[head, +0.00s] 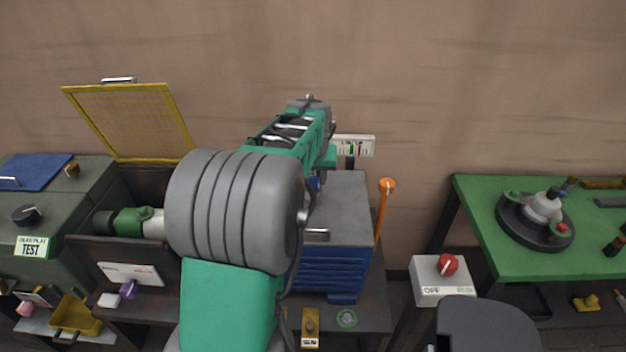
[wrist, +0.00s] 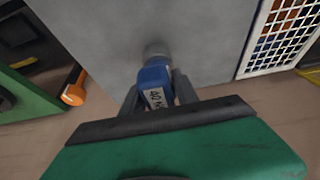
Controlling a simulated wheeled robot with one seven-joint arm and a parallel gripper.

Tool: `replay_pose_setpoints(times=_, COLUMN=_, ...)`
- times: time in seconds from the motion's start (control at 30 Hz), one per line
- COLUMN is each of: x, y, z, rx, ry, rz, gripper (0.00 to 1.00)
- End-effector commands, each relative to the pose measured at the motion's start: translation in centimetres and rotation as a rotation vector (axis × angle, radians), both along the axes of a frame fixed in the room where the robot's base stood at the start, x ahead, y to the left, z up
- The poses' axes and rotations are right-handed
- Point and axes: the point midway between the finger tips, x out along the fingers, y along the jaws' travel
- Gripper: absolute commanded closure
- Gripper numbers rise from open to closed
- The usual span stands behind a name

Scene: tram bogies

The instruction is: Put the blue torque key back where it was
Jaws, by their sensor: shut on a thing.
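In the wrist view my gripper (wrist: 157,92) is shut on the blue torque key (wrist: 153,76), one finger on each side of it. The key carries a pale label with dark print. Its far end, a rounded grey part, is over the grey top of the blue cabinet (wrist: 105,35); I cannot tell whether it touches. In the head view my arm hides most of the gripper, and only a small blue patch of the key (head: 314,184) shows above the cabinet top (head: 348,205).
An orange-headed rod (head: 387,185) stands right of the cabinet. A white gauge plate (head: 356,146) is behind it. A switch box (head: 443,287) and green bench (head: 480,240) are to the right. The yellow mesh lid (head: 135,120) stands open at left.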

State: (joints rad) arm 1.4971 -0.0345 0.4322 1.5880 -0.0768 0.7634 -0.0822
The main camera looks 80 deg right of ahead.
Motion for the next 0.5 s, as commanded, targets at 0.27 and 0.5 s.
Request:
replay_pose_setpoints(times=0.27, x=0.1, y=0.0, z=-1.6, rx=-0.003, ry=0.0, rz=0.001, gripper=1.0)
replay_pose_setpoints(times=0.5, x=0.0, y=0.1, z=-2.0, rx=0.001, ry=0.001, rz=0.001, gripper=0.61)
